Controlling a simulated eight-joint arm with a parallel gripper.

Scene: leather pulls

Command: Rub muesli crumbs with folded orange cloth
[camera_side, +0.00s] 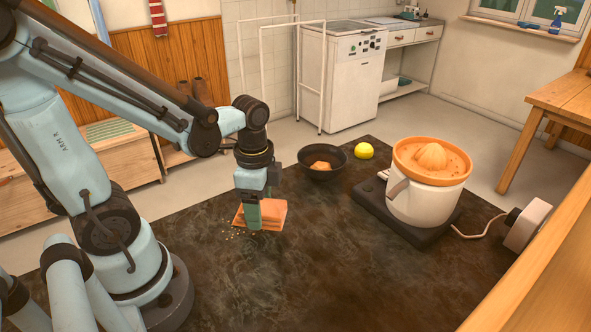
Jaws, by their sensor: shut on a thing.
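The folded orange cloth (274,216) lies on the dark worktop, left of the picture's middle. My gripper (254,222) points straight down and is shut on the cloth near its left part. The green fingers hide some of the cloth. Muesli crumbs (232,235) show as small pale specks on the worktop, beside the cloth's front left edge. Whether more crumbs lie under the cloth is hidden.
Behind the cloth stands a dark bowl (322,172) with something orange-brown inside. A yellow lemon (364,151) sits beside it. A white and orange citrus juicer (425,190) stands on a dark base at right. The worktop's front middle (310,285) is clear.

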